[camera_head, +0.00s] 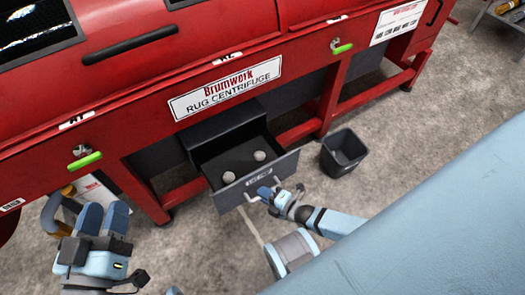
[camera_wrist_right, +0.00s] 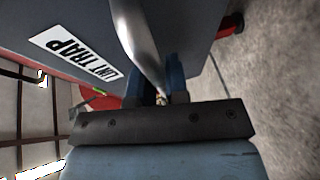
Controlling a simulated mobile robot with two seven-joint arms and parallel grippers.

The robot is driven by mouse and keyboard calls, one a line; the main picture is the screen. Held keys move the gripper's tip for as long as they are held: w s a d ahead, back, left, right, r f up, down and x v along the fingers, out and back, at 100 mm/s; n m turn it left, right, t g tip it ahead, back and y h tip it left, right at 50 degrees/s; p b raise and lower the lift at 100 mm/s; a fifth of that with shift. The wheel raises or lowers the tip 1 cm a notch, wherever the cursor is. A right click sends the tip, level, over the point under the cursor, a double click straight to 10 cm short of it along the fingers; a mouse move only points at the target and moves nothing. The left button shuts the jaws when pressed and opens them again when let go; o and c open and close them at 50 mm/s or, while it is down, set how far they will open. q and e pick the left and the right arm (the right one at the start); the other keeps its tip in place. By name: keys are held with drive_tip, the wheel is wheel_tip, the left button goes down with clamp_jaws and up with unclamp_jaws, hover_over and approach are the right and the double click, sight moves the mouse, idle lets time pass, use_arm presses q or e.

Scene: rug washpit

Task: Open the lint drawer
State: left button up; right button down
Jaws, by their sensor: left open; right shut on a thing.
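The lint drawer (camera_head: 258,177) is a dark grey box pulled well out from under the red rug centrifuge. Two grey balls of lint (camera_head: 259,156) lie inside it. Its front carries a white label and a pale bar handle (camera_head: 249,198). My right gripper (camera_head: 272,197) is shut on the handle at the drawer front. In the right wrist view the silver handle (camera_wrist_right: 139,42) runs between the blue fingers (camera_wrist_right: 158,88), beside the "LINT TRAP" label (camera_wrist_right: 78,57). My left gripper (camera_head: 137,281) is open and empty at the lower left, away from the drawer.
The red rug centrifuge (camera_head: 225,60) spans the back, with two green-handled latches on its front. A black bin (camera_head: 343,153) stands on the floor right of the drawer. A pale blue surface (camera_head: 440,215) fills the lower right. Concrete floor in front of the drawer is clear.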

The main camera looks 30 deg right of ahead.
drive_tip(key=c, duration=1.1)
unclamp_jaws()
drive_tip(key=shift+c, duration=0.2)
use_arm(q)
drive_tip(key=shift+r, duration=0.1)
drive_tip(key=shift+t, duration=0.8)
drive_tip(key=r+p, duration=0.4)
drive_tip(key=shift+s+a+r, duration=0.15)
drive_tip(key=shift+a, duration=0.25)
use_arm(e)
drive_tip(key=v, duration=1.3)
drive_tip(key=shift+s+d, duration=0.25)
drive_tip(key=shift+s, duration=0.1)
drive_tip(key=shift+r, duration=0.1)
